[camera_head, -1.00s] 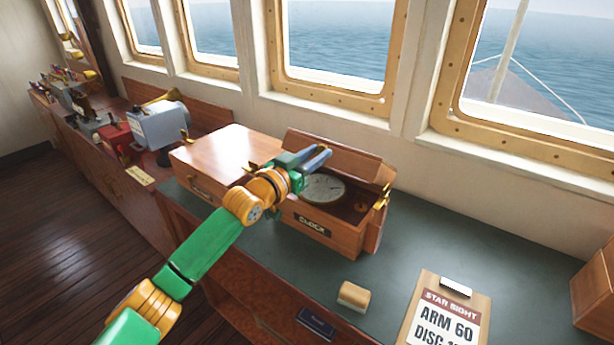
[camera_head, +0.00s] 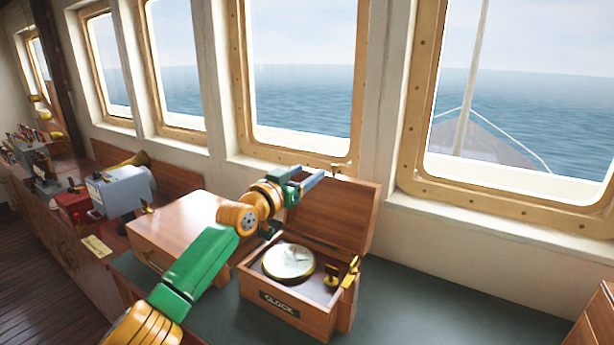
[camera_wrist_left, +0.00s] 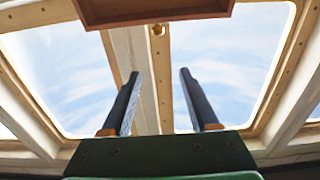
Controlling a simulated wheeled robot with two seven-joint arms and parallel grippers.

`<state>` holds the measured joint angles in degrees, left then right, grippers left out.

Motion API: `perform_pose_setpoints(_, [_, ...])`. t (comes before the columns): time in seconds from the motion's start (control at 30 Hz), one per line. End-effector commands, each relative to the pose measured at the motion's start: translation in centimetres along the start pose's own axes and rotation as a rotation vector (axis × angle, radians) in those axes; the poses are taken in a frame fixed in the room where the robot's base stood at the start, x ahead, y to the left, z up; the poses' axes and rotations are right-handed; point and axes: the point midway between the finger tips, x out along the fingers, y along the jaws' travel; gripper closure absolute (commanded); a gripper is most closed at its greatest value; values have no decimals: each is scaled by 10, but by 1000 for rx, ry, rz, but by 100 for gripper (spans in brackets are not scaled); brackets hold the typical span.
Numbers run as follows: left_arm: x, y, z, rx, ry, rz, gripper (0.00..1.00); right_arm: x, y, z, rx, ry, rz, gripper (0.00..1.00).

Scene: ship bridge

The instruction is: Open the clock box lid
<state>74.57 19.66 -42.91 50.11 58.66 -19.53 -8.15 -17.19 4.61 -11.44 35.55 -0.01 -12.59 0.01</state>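The clock box (camera_head: 317,316) is a brown wooden box with a CLOCK label on its front, standing on the green counter. Its lid (camera_head: 350,212) stands raised at the back edge, roughly upright. Inside sits a round white-faced clock (camera_head: 288,262) with a brass rim. My left gripper (camera_head: 312,176) is at the upper left part of the lid, above the box; I cannot tell whether it touches the lid. In the left wrist view its fingers (camera_wrist_left: 160,74) are apart with nothing between them. A brown wooden edge, likely the lid (camera_wrist_left: 150,10), shows at the top there. My right gripper is out of view.
A closed wooden box (camera_head: 180,222) stands left of the clock box, partly behind my left arm. A grey device (camera_head: 122,190) and a red box (camera_head: 73,203) are farther left. Windows line the wall behind.

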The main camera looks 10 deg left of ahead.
Motion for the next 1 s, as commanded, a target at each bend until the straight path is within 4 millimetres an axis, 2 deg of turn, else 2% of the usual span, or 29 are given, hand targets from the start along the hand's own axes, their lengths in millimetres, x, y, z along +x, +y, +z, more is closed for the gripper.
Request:
perform_pose_setpoints(0.27, [-6,0,3,1,-2,5,39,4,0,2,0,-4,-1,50])
perform_pose_setpoints(0.7, [-74,-1,0,0,8,0,39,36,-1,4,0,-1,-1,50])
perform_pose_setpoints(1.0, [-81,0,-4,-1,8,0,39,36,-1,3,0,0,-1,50])
